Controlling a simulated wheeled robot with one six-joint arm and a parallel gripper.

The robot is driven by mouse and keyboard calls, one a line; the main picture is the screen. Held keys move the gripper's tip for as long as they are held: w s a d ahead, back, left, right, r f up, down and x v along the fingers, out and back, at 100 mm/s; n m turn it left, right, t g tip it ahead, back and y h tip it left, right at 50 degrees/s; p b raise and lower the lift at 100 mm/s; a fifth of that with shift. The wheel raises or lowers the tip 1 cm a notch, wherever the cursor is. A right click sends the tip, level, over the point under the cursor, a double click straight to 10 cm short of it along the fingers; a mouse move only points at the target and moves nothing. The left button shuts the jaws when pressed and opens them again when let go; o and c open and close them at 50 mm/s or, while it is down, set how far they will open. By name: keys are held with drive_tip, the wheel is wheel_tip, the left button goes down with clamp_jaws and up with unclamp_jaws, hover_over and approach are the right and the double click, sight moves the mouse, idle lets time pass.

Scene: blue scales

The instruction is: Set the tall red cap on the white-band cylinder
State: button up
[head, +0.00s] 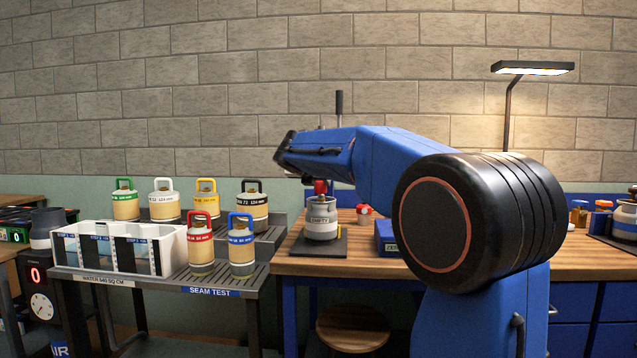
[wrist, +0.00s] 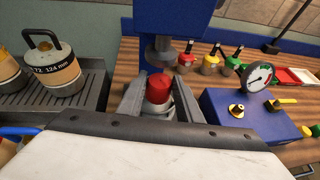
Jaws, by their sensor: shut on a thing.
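A tall red cap (wrist: 159,92) is between the two fingers of my gripper (wrist: 158,100) in the wrist view, and the gripper is shut on it. A grey-white metal part shows right below the cap. In the head view, the red cap (head: 320,187) is above a pale grey cylinder (head: 322,229) on a dark plate. I cannot tell whether cap and cylinder touch. The cylinder with a white handle and white band (head: 163,200) stands upright on the rear rack at the left. My arm hides most of the gripper in the head view.
Cylinders with green, yellow and black handles (head: 252,205) stand near the white-handled one, red and blue ones in front beside a white divided bin (head: 176,250). A blue box with a gauge (wrist: 250,115) is right of my gripper. Small coloured items (wrist: 210,63) stand behind.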

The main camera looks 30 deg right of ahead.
sight(318, 185)
drive_tip(key=shift+w+d, duration=0.8)
drive_tip(key=shift+w, duration=0.3)
drive_tip(key=shift+f, duration=1.3)
drive_tip(key=shift+f, duration=0.15)
drive_tip(key=o, duration=1.1)
drive_tip(key=v, duration=1.7)
drive_tip(key=shift+a, duration=0.2)
